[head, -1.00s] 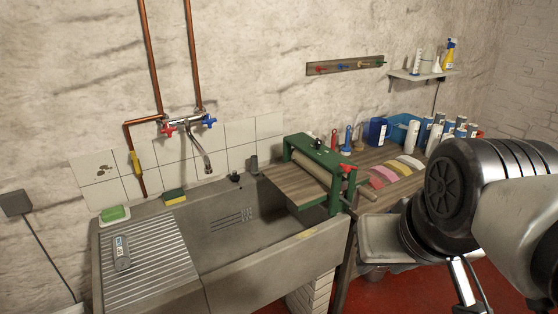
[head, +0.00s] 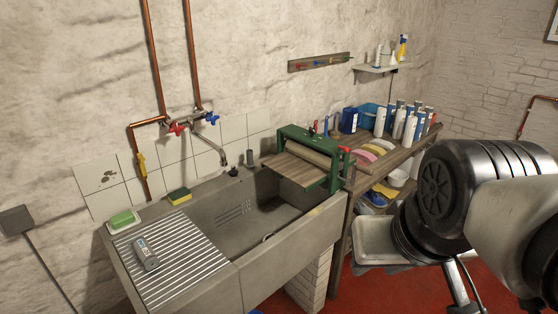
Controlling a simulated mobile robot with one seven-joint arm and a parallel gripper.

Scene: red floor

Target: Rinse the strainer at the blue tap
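The blue tap handle (head: 212,117) is on the right of the wall mixer, with the red handle (head: 177,129) on its left. The curved spout (head: 222,157) hangs down over the back of the grey sink (head: 215,245). No water is seen coming from it. I cannot make out a strainer for certain. A small pale curved thing (head: 268,237) shows at the inside of the sink's front wall, too small to name.
A green roller press (head: 318,155) stands over the right part of the basin. A bench with bottles (head: 398,123) stands right. Red floor shows below.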

